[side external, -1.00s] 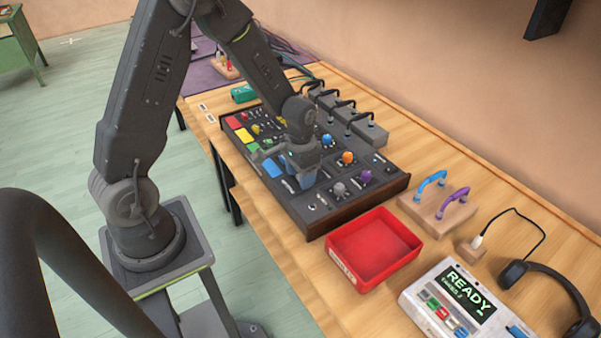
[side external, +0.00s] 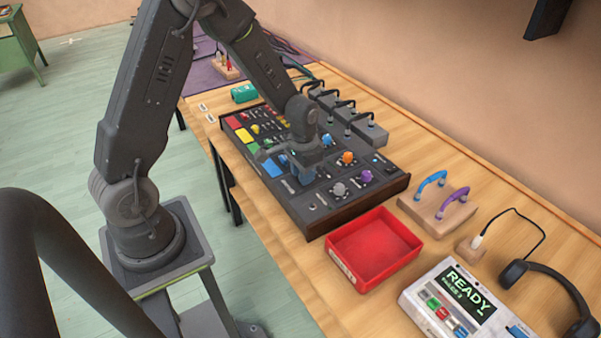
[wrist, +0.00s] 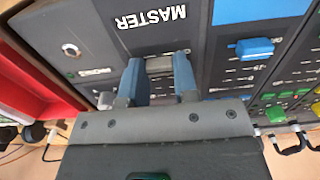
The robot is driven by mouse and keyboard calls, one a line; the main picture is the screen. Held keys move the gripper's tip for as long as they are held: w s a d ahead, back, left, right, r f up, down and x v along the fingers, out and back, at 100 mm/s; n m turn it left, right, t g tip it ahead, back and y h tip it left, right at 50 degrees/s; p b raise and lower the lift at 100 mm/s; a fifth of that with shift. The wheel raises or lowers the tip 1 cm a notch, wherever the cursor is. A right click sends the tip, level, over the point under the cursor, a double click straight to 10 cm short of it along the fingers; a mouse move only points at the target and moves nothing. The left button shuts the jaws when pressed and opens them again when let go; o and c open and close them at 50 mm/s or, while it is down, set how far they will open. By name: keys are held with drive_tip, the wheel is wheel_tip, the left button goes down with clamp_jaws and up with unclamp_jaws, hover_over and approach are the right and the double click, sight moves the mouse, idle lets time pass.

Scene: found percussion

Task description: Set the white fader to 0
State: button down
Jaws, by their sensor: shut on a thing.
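The mixing console (side external: 352,207) lies on the wooden table, dark with coloured pads, knobs and faders. My gripper (side external: 301,174) is low over its near part in the side view. In the wrist view my gripper (wrist: 159,75) has its two blue fingertips on either side of the pale grey-white fader cap (wrist: 159,64), beside the MASTER label (wrist: 151,17), and is shut on it. The fader's slot is mostly hidden by the fingers, so its scale reading cannot be made out. In the side view the cap is hidden by my gripper.
A blue fader cap (wrist: 255,47) is close to the right of the fingers in the wrist view. Grey (side external: 339,189), purple (side external: 366,176) and orange (side external: 347,157) knobs stand nearby. A red tray (side external: 374,246) is beside the console, with a READY box (side external: 470,292) beyond it.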

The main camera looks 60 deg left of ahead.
sight(318, 174)
drive_tip(key=w, duration=0.4)
drive_tip(key=shift+w, duration=0.35)
drive_tip(key=c, duration=0.9)
unclamp_jaws()
drive_tip(key=shift+r, duration=0.1)
wheel_tip(318, 174, up, 14)
drive_tip(key=shift+f, duration=0.15)
drive_tip(key=shift+s, duration=0.1)
